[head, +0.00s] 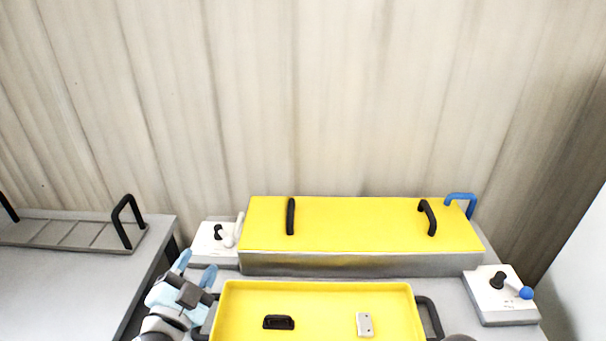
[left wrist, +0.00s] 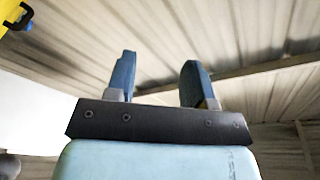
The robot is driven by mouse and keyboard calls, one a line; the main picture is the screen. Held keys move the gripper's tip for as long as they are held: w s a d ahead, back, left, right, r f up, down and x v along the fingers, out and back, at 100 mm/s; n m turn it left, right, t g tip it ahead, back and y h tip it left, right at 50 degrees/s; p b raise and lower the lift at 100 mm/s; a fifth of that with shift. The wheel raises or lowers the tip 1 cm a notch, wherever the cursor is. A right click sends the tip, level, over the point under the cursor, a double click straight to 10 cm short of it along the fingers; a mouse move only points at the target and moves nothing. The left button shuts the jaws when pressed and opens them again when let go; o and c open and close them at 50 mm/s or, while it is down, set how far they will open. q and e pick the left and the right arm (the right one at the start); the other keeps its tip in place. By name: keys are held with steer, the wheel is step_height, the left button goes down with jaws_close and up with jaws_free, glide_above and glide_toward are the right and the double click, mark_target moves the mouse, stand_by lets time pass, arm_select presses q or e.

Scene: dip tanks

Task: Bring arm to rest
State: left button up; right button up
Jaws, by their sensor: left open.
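My left gripper (head: 197,270) is at the lower left in the head view, beside the left end of the yellow tray. Its two blue fingers stand apart with nothing between them. In the left wrist view the open fingers (left wrist: 158,80) point toward the panelled wall, and the space between them is empty. My right gripper cannot be made out in either view.
A yellow-lidded tank (head: 360,222) with black handles stands at the back. In front is a yellow tray (head: 320,310) holding a black piece (head: 278,322) and a pale block (head: 364,324). Lever boxes stand left (head: 207,243) and right (head: 500,300). A rack (head: 60,232) lies on the left table.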

arm_select(q)
steer(key=s+a+f+n+g+y, duration=0.5)
steer(key=s+a+f+n+g, duration=0.2)
steer(key=s+f+n, duration=0.15)
steer(key=s+f+g+h, duration=0.1)
steer(key=s+f+g, duration=0.25)
steer(key=s, duration=0.45)
steer(key=s+f+g+h, duration=0.1)
steer(key=s+f+g, duration=0.1)
steer(key=s+g, duration=0.45)
arm_select(e)
steer(key=s+d+r+t, duration=0.1)
steer(key=s+d+r, duration=0.25)
steer(key=s, duration=0.75)
arm_select(q)
steer(key=w+d+f+t+h+p, duration=0.2)
steer(key=w+d+f+t+p, duration=0.3)
steer(key=d+f+t, duration=0.2)
steer(key=shift+f+t, duration=0.8)
steer(key=shift+t, duration=0.1)
arm_select(e)
steer(key=w+a+f+t+y, duration=0.2)
steer(key=w+a+f+t, duration=0.3)
steer(key=a+f+t, duration=0.1)
steer(key=shift+w+a+f+n+t, duration=0.3)
steer(key=shift+w+f+t, duration=0.05)
steer(key=shift+f+t, duration=0.5)
